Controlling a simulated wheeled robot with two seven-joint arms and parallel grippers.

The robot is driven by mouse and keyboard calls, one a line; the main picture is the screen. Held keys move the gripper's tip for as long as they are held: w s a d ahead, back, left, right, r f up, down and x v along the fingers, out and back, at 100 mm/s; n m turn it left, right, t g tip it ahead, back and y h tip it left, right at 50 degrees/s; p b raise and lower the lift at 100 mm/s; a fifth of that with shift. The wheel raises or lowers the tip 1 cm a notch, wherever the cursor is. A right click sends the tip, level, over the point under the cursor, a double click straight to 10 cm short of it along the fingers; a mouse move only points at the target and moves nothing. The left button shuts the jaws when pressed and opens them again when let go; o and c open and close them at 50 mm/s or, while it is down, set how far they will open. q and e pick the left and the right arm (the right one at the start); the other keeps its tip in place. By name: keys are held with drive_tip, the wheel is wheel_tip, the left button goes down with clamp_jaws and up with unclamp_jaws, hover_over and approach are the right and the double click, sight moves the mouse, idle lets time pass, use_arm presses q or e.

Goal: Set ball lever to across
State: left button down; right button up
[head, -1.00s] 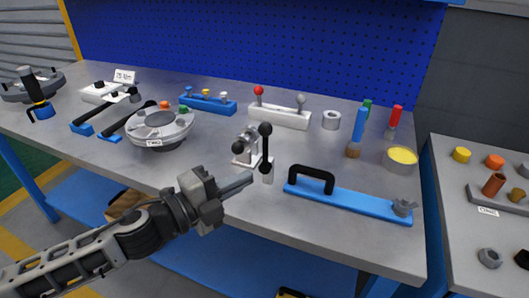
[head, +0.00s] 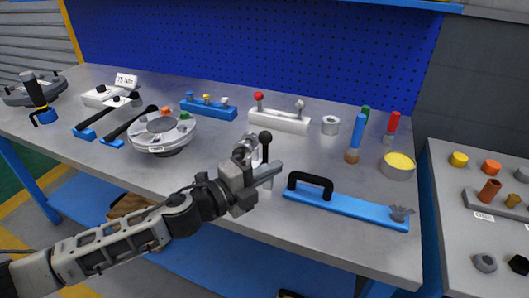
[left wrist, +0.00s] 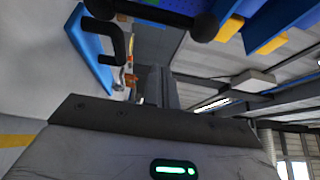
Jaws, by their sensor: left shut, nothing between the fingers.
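The ball lever (head: 265,137) is a black ball on a dark rod, standing near upright beside a silver fitting (head: 247,147) near the front middle of the bench. My left gripper (head: 271,171) is shut and empty. Its fingertips overlap the lower part of the lever in the head view and hide its base; I cannot tell whether they touch. In the left wrist view a black ball (left wrist: 200,25) on a rod shows close above the fingers (left wrist: 157,88). My right gripper is out of view.
A blue plate with a black handle (head: 345,205) lies just right of the gripper. A round flanged shell (head: 162,135) stands to the left. A white block with red and grey knobs (head: 280,120) is behind. The bench front edge is close below.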

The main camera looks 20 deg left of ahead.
sight(267, 153)
use_arm(q)
drive_tip(key=w+a, duration=0.2)
drive_tip(key=w, duration=0.1)
drive_tip(key=shift+w+a, duration=0.15)
drive_tip(key=shift+a, duration=0.05)
idle(0.4)
